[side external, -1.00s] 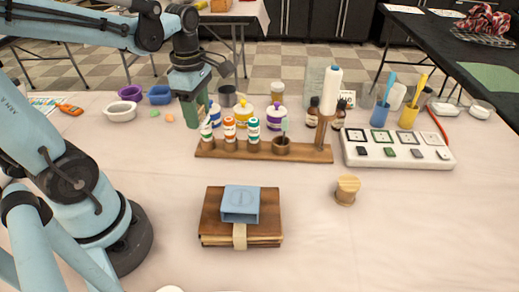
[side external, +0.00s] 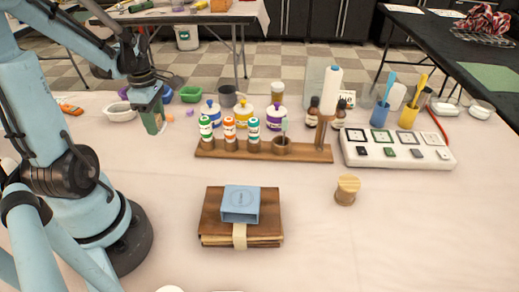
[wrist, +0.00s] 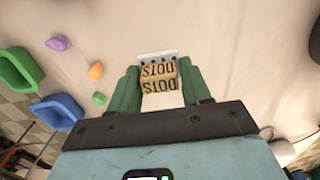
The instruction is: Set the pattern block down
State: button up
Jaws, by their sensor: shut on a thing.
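The pattern block (wrist: 158,78) is a small tan wooden block with dark "DOTS" lettering and a pale dotted edge. In the wrist view it sits between the two green fingers of my gripper (wrist: 168,88), which are shut on it. In the side view my gripper (side external: 153,121) points down at the left of the table, left of the wooden bottle rack. The fingers mostly hide the block there. I cannot tell whether the block touches the table.
A white bowl (side external: 121,112) and a green bowl (side external: 190,94) stand near my gripper, with small coloured pieces. The bottle rack (side external: 265,150), white stamp tray (side external: 398,150), wooden knob (side external: 347,190) and blue box (side external: 240,204) on a wooden stack are further right.

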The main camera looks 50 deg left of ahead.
aim_at(160, 142)
jog(key=shift+s+a+f, duration=0.15)
jog(key=shift+a+f, duration=0.15)
jog(key=shift+a, duration=0.15)
jog(key=shift+f, duration=2)
jog(key=shift+f, duration=0.1)
jog(key=o, duration=1)
jog(key=shift+o, duration=0.2)
notch_tip(160, 142, up, 12)
jog(key=shift+d+r, duration=0.1)
jog(key=w+d+m+t, duration=0.3)
jog(key=w+d+m, duration=0.1)
jog(key=d+m, duration=0.7)
jog(key=w+d+r+m+t, duration=0.1)
jog(key=w+d+m+t, duration=0.3)
jog(key=d+m, duration=0.7)
jog(key=m, duration=0.5)
jog(key=shift+d+r, duration=0.15)
jog(key=shift+d, duration=0.2)
